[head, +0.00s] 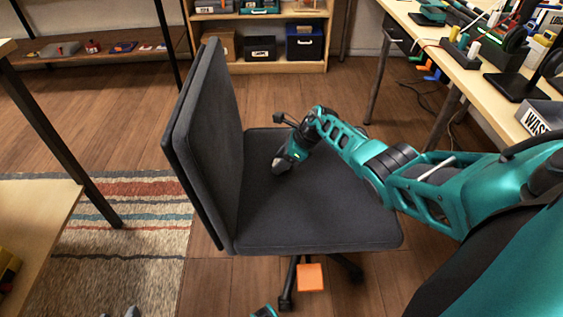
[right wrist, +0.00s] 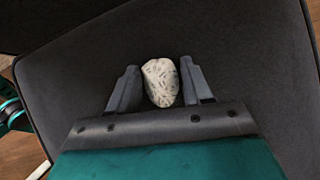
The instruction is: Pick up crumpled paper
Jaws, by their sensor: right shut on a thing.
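The crumpled paper (right wrist: 160,81) is a small whitish lump with dark print. In the right wrist view it sits between the two grey fingers of my right gripper (right wrist: 160,88), which is shut on it. In the head view my right gripper (head: 283,163) points down over the dark office chair's seat (head: 300,222), near the backrest. The paper is hidden there behind the gripper. I cannot tell whether the paper touches the seat.
The chair's tall backrest (head: 205,150) stands left of my right gripper. A cluttered workbench (head: 443,50) is at the right, with a labelled grey bin (head: 538,118) near its edge. An orange square (head: 311,277) is below the chair's front edge. A striped rug (head: 150,240) lies at left.

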